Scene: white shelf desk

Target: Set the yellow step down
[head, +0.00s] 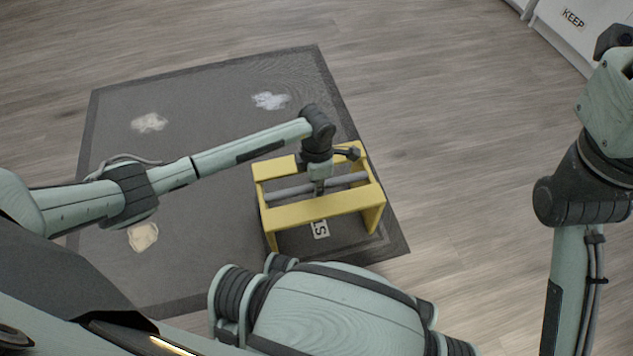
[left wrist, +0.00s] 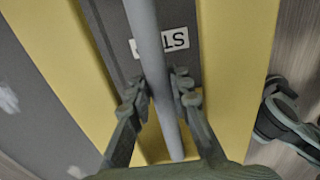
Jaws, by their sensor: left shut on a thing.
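The yellow step (head: 322,208) is a frame with side panels and a grey bar (head: 284,192) across its middle. It is over the right part of the dark mat (head: 205,200); I cannot tell whether its feet touch it. My left gripper (head: 319,188) reaches down into the frame and is shut on the grey bar. In the left wrist view the gripper fingers (left wrist: 160,95) sit on both sides of the bar (left wrist: 147,40), between the yellow sides (left wrist: 238,60). A white label (head: 321,229) with partly hidden letters shows below the bar. My right gripper is not in view.
Whitish patches lie on the mat: one at the upper left (head: 149,122), one at the top (head: 270,100), one at the lower left (head: 143,236). Wood floor (head: 450,130) is clear to the right. A white unit marked KEEP (head: 572,20) stands at the top right.

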